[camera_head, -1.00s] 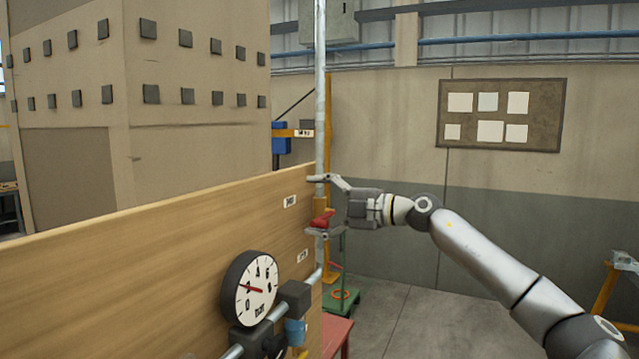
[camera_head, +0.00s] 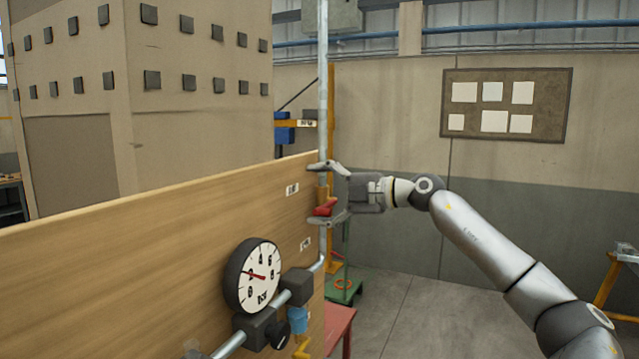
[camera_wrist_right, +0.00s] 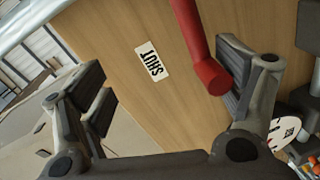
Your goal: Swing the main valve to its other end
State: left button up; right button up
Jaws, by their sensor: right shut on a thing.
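The main valve's red lever (camera_head: 324,208) is on the vertical pipe at the right end of the wooden panel. In the right wrist view the red lever (camera_wrist_right: 205,60) comes down from the top, its end against the right-hand finger pad. My right gripper (camera_head: 325,195) is at the valve, one finger above the lever and one below. The wrist view shows the fingers (camera_wrist_right: 165,95) far apart, with the left-hand pad clear of the lever. My left gripper is not in view.
A round pressure gauge (camera_head: 253,275) and pipe fittings (camera_head: 297,287) stand in front of the wooden panel (camera_head: 150,240). Two small labels are on the panel near the valve. A red table (camera_head: 340,322) and a green stand (camera_head: 345,290) are below. Floor at right is open.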

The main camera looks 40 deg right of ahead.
jog(key=shift+s+d+r+b, duration=0.2)
jog(key=shift+s+r+b, duration=0.15)
jog(key=shift+s+r, duration=0.1)
jog(key=shift+s+d+r+b, duration=0.15)
jog(key=shift+s+r+b, duration=0.2)
jog(key=shift+r, duration=0.1)
jog(key=shift+c, duration=1.2)
jog(key=shift+b+v, duration=1.5)
jog(key=shift+v, duration=0.7)
jog(key=shift+c, duration=0.9)
jog(key=shift+t, duration=0.3)
jog(key=s, duration=0.1)
jog(key=s+b, duration=0.1)
jog(key=s, duration=0.2)
jog(key=shift+s+d, duration=0.1)
jog(key=shift+d, duration=0.2)
jog(key=shift+c, duration=1.4)
jog(key=b+v, duration=0.2)
jog(key=b, duration=0.1)
jog(key=shift+s+d+f, duration=0.1)
jog(key=shift+s+f, duration=0.15)
jog(key=shift+f, duration=0.05)
jog(key=shift+w, duration=0.1)
